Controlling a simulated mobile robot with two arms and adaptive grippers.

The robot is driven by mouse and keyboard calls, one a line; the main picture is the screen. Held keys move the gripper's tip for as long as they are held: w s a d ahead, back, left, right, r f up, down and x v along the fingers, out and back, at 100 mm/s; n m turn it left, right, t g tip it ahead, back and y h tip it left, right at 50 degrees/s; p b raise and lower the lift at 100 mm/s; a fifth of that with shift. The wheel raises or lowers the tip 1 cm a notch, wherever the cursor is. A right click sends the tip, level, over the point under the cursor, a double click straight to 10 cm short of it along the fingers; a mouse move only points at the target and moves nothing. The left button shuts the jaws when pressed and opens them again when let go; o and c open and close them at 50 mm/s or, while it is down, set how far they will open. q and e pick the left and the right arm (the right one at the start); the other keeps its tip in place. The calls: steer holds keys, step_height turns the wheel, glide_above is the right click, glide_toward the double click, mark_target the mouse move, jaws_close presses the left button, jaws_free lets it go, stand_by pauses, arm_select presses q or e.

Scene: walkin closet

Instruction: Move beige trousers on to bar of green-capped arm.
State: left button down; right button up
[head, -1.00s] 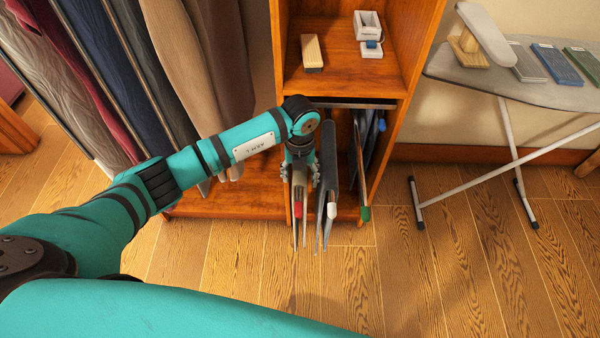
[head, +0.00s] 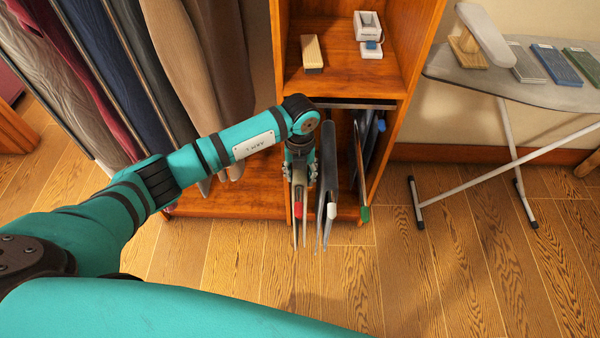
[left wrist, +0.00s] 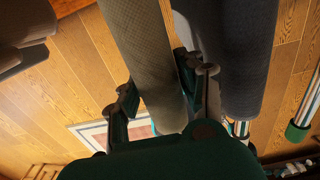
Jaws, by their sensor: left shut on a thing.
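My left gripper (head: 300,176) points down in front of the cabinet's lower bay. Its fingers are shut on the beige trousers (left wrist: 150,50), which fill the space between them in the left wrist view. In the head view they show only as a narrow strip beside the red cap (head: 299,209). Grey trousers (head: 327,165) hang just to the right, by the white cap (head: 332,210); they also show in the left wrist view (left wrist: 240,55). The green-capped arm (head: 361,165) is further right, and its bar looks bare. My right gripper is not in view.
The wooden cabinet (head: 282,75) holds a brush (head: 312,52) and a white item (head: 368,28) on its shelf. Garments hang at left. An ironing board (head: 510,80) stands at right. The floor in front is clear.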

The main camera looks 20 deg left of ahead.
mark_target(300, 185)
arm_select(q)
steer(key=shift+r, duration=0.15)
steer(key=s+p, duration=0.1)
steer(key=s, duration=0.1)
steer(key=s+d+p, duration=0.1)
steer(key=s+p, duration=0.1)
steer(key=shift+s+d+r, duration=0.1)
steer(key=shift+s+d, duration=0.05)
steer(key=shift+s, duration=0.05)
steer(key=s+d+p, duration=0.3)
steer(key=s+p, duration=0.2)
steer(key=s, duration=0.8)
steer(key=s+d+p, duration=0.4)
steer(key=s+p, duration=0.1)
steer(key=s, duration=0.8)
steer(key=shift+d+p, duration=0.3)
steer(key=shift+p, duration=0.05)
stand_by(0.4)
